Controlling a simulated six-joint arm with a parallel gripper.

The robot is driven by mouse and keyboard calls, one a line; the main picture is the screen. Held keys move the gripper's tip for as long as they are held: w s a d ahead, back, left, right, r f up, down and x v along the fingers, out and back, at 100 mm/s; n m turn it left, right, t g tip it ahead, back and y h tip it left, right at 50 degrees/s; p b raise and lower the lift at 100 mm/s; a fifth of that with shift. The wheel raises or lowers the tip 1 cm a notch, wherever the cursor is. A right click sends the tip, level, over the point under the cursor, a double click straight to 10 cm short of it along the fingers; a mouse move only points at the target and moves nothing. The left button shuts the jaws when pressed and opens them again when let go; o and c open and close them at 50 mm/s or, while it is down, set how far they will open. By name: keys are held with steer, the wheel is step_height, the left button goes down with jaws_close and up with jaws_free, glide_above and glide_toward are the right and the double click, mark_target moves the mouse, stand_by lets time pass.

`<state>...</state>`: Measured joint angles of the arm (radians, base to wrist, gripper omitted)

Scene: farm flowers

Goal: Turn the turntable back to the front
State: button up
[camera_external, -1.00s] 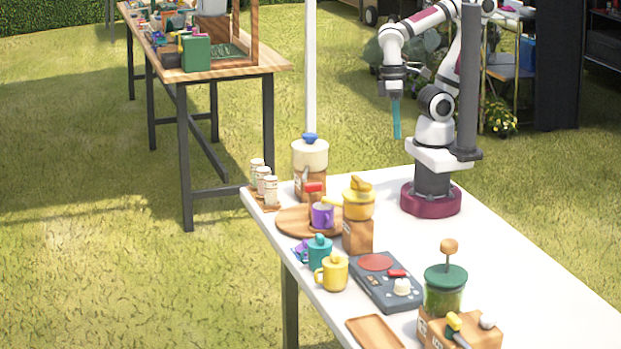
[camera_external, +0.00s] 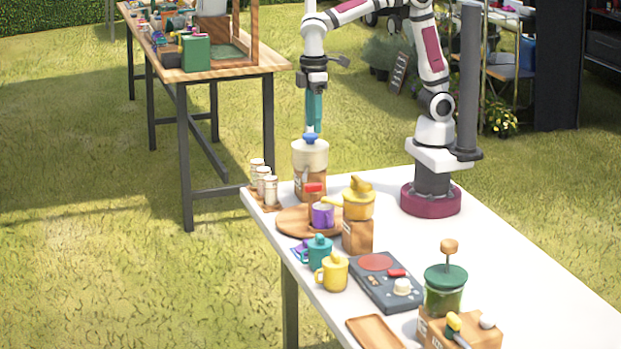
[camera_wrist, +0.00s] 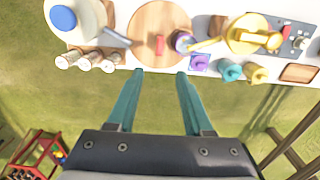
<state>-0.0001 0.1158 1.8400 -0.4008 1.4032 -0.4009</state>
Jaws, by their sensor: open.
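The turntable (camera_external: 292,222) is a round wooden disc near the table's left edge, behind the teal and yellow mugs. It also shows at the top of the wrist view (camera_wrist: 150,20). A red-topped upright handle (camera_external: 314,188) stands on it, and a purple cup (camera_external: 322,215) sits at its right side. My gripper (camera_external: 314,128) has teal fingers pointing down, above the blue-knobbed jar in the outside view. In the wrist view my gripper (camera_wrist: 160,73) is open and empty, its fingertips short of the disc and apart from the handle.
A jar with a blue knob (camera_external: 310,160) stands behind the turntable, with several small shakers (camera_external: 265,185) beside it. A yellow-topped dispenser (camera_external: 358,215) is close on the right. Teal (camera_external: 319,252) and yellow mugs (camera_external: 334,272) stand in front, beside a dark control panel (camera_external: 384,283).

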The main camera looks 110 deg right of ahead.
mark_target(314, 184)
step_height(314, 184, down, 15)
steer(key=shift+f, duration=0.2)
steer(key=shift+c, duration=0.3)
jaws_close()
stand_by(1.1)
